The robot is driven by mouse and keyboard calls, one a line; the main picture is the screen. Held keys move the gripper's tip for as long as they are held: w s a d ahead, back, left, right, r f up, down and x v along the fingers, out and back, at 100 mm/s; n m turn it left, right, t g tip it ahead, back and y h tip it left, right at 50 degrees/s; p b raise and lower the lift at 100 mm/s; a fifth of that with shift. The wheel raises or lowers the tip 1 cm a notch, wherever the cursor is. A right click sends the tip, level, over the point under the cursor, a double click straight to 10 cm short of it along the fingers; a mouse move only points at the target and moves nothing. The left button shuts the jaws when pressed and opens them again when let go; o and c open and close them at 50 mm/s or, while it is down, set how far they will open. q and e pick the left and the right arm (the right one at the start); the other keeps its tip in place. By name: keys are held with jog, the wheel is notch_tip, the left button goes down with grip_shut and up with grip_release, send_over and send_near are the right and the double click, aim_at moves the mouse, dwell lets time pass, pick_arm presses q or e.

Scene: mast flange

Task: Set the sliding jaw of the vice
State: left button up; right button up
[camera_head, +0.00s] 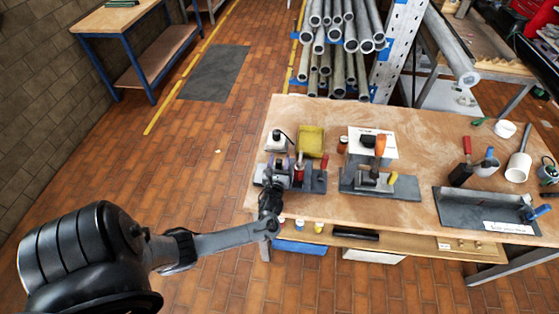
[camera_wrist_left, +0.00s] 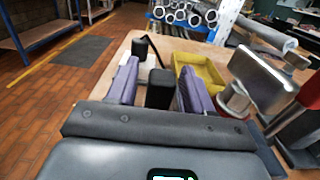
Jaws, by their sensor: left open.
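The vice (camera_head: 318,180) is a low grey metal device at the left end of the bench, with a red part standing at its middle. My left gripper (camera_head: 291,164) is over its left part and covers much of it. In the left wrist view, the two purple fingers (camera_wrist_left: 160,90) are open, one on each side of a black upright block (camera_wrist_left: 160,88). I cannot tell whether they touch it or whether it is the sliding jaw. A bright metal block (camera_wrist_left: 262,80) of the vice rises to the right of the fingers. My right gripper is not in view.
A yellow bin (camera_head: 310,140) and a small black-topped container (camera_head: 276,143) stand behind the vice. An orange-handled clamp (camera_head: 378,160) on a grey plate is to the right. A rack of pipes (camera_head: 340,40) stands behind the bench.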

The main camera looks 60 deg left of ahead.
pick_arm(q)
jog(key=shift+w+a, duration=0.2)
jog(key=shift+a, duration=0.1)
grip_shut()
jog(key=shift+s, duration=0.1)
